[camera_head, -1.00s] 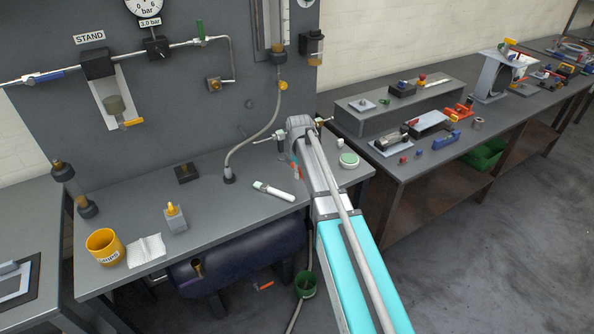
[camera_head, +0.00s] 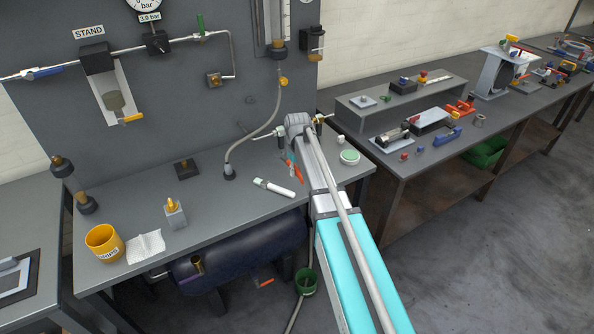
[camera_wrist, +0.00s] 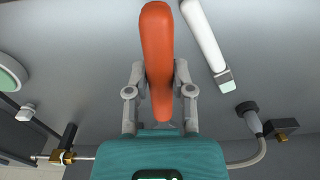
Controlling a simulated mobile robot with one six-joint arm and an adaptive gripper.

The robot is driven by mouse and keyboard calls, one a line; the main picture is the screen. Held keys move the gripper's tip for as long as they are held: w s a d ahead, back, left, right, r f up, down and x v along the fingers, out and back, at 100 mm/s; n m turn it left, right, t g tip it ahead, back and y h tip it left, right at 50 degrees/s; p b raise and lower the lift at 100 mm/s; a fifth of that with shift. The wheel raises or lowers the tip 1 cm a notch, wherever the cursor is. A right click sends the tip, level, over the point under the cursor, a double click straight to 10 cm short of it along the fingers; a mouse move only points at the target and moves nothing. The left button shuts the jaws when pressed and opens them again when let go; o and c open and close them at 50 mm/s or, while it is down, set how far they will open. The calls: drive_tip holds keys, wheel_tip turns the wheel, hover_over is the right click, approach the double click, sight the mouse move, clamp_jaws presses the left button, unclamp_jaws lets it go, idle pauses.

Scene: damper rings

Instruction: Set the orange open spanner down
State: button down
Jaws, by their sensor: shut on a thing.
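The orange open spanner (camera_wrist: 157,60) is held between the fingers of my gripper (camera_wrist: 160,95), which is shut on it. In the wrist view it runs up from the jaws to the top edge, over the grey bench. In the head view a bit of the orange spanner (camera_head: 296,173) shows just left of my arm, above the bench top (camera_head: 235,205). My arm hides the rest of it and most of the gripper there. I cannot tell whether the spanner touches the bench.
A white tube with a pale green end (camera_head: 274,187) lies just left of the spanner. A round green-topped tin (camera_head: 349,157) is right of my arm. A hose (camera_head: 250,142) rises behind.

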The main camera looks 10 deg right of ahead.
sight(297, 188)
drive_tip(key=shift+f+b, duration=2.45)
drive_tip(key=shift+f, duration=0.3)
drive_tip(key=c, duration=0.8)
unclamp_jaws()
drive_tip(key=o, duration=0.5)
drive_tip(key=shift+o, duration=0.2)
drive_tip(key=shift+r, duration=0.15)
